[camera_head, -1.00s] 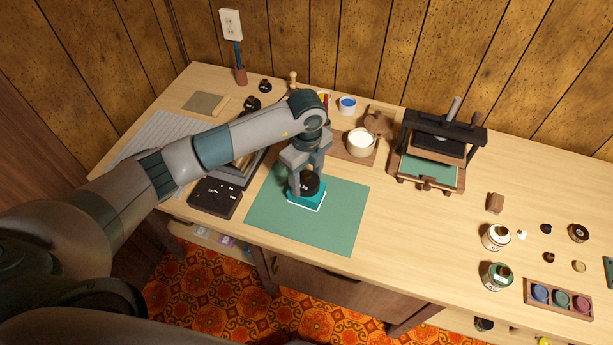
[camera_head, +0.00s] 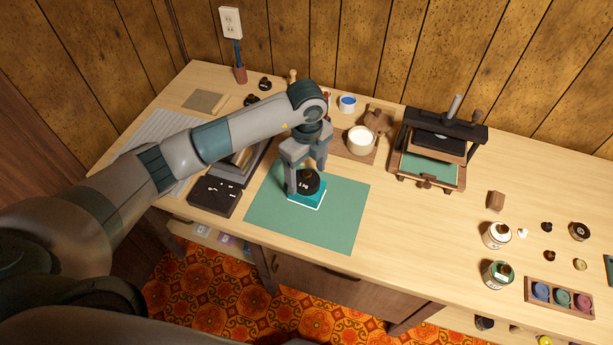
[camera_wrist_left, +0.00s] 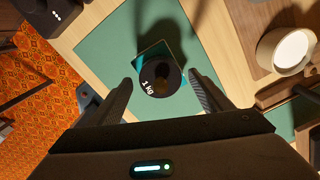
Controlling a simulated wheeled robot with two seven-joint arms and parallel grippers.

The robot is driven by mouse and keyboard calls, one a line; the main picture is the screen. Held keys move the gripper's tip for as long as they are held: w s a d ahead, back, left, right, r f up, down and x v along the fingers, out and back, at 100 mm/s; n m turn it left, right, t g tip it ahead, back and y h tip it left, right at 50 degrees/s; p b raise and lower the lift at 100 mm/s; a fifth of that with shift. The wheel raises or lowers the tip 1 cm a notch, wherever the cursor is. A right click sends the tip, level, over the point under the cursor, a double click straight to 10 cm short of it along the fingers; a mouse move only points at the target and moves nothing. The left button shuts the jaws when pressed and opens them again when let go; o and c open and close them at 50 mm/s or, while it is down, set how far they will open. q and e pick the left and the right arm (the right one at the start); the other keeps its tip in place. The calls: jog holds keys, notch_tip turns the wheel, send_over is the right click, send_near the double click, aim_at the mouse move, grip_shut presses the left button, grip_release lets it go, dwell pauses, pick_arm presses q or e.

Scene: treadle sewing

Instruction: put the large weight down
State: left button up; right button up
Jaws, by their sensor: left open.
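The large weight (camera_head: 308,183) is black, marked 1 kg, and stands upright on a teal square piece with a white edge (camera_head: 306,201). That piece lies on the green mat (camera_head: 335,222). My left gripper (camera_head: 305,174) is open just above and around the weight's top. In the left wrist view the weight (camera_wrist_left: 160,78) shows beyond the two open fingertips (camera_wrist_left: 160,88), with a gap on each side. The underside of the weight is hidden. My right gripper is not in view.
A black box (camera_head: 215,195) sits left of the mat. A cream cup (camera_head: 360,141) and a small press (camera_head: 436,150) stand behind and to the right. Jars (camera_head: 496,236) and a paint tray (camera_head: 559,297) are at far right. The table's centre right is clear.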

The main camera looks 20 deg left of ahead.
aim_at(307, 172)
pick_arm(q)
notch_tip(307, 172, up, 9)
jog(key=b, duration=0.2)
jog(key=shift+r+b, duration=0.15)
jog(key=shift+b, duration=0.15)
jog(key=shift+r, duration=0.55)
jog(key=shift+c, duration=0.6)
